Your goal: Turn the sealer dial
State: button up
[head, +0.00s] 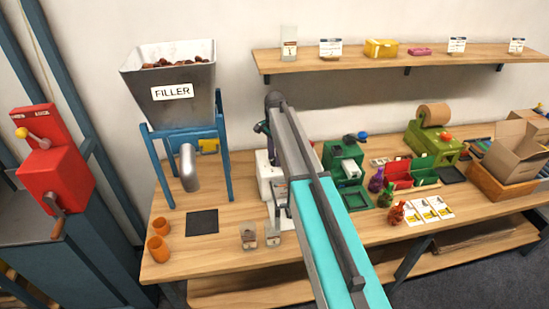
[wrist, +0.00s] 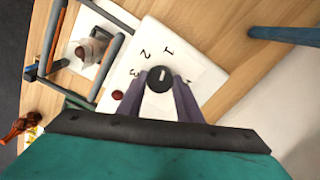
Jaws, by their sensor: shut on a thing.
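The white sealer (wrist: 192,72) fills the middle of the wrist view, with the numbers 1, 2 and 3 printed around its black dial (wrist: 159,79). A pale mark on the dial points roughly toward the 1. My gripper (wrist: 160,82) is shut on the dial, with one purple-grey finger on each side. A small red button (wrist: 117,94) sits beside the dial. In the head view the sealer (head: 266,172) is mostly hidden behind my arm, and the dial cannot be seen.
Small clear bags (head: 248,237) stand at the bench's front edge, beside the sealer. The filler (head: 172,100) stands left, with orange cups (head: 158,248) near it. Green devices (head: 342,160) and small bottles (head: 376,180) stand right. A shelf (head: 390,60) hangs above.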

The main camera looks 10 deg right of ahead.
jog(key=shift+f, duration=0.1)
jog(key=n+b, duration=0.3)
jog(key=n, duration=0.1)
jog(key=shift+n, duration=0.4)
jog(key=n+b, duration=0.2)
jog(key=n, duration=0.3)
jog(key=n+b, duration=0.1)
jog(key=n, duration=0.3)
jog(key=shift+n, duration=0.4)
jog(key=n+b, duration=0.1)
jog(key=n, duration=0.3)
jog(key=shift+n, duration=0.4)
jog(key=o, duration=1)
jog(key=shift+o, duration=0.2)
